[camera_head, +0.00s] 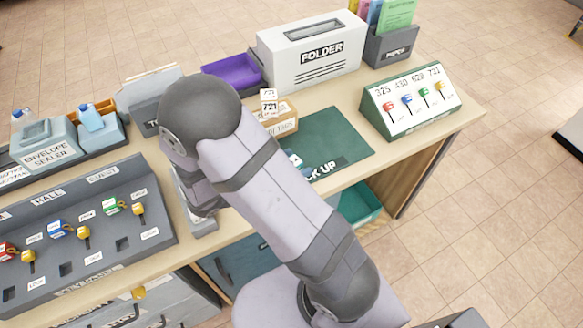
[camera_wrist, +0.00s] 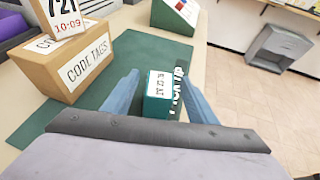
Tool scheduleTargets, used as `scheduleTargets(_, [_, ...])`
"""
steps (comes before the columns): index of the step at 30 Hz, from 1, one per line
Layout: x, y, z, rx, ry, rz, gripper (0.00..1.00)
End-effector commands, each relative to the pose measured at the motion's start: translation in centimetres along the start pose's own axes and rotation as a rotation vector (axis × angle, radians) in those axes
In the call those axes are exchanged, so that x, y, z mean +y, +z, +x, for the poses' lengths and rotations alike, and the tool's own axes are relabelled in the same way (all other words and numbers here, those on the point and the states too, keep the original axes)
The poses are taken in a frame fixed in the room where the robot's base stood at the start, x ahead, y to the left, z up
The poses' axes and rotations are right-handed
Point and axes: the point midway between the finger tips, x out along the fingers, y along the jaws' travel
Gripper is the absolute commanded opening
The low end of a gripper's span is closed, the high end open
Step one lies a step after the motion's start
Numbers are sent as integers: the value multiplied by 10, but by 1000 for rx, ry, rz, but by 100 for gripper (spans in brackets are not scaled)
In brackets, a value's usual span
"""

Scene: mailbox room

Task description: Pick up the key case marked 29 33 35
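The key case (camera_wrist: 158,108) is a small teal block with a white label in the wrist view. Its label print is turned and too small to read surely. It stands on the dark green mat (camera_wrist: 155,46), which is lettered PICK UP in the head view (camera_head: 340,135). My gripper (camera_wrist: 160,70) is open, with one blue finger on each side of the case. A gap shows between the case and each finger. In the head view my arm hides most of the gripper and the case.
The CODE TAGS box (camera_wrist: 72,62) stands close on the left, with a 721 card (camera_wrist: 64,10) in it. A green key stand (camera_head: 410,102) is at the right. The FOLDER box (camera_head: 312,52) is behind. The key panel (camera_head: 80,225) lies at the left.

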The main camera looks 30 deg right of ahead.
Motion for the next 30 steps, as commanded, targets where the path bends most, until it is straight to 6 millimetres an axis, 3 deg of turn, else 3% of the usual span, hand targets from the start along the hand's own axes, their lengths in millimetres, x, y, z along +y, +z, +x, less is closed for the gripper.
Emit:
scheduleTargets(1, [0,0,0,0,0,0,41])
scheduleTargets(5, [0,0,0,0,0,0,10])
scheduleTargets(6, [0,0,0,0,0,0,7])
scheduleTargets(20, [1,6,-3,-1,1,3,7])
scheduleTargets(30, [1,36,-16,0,2,7,7])
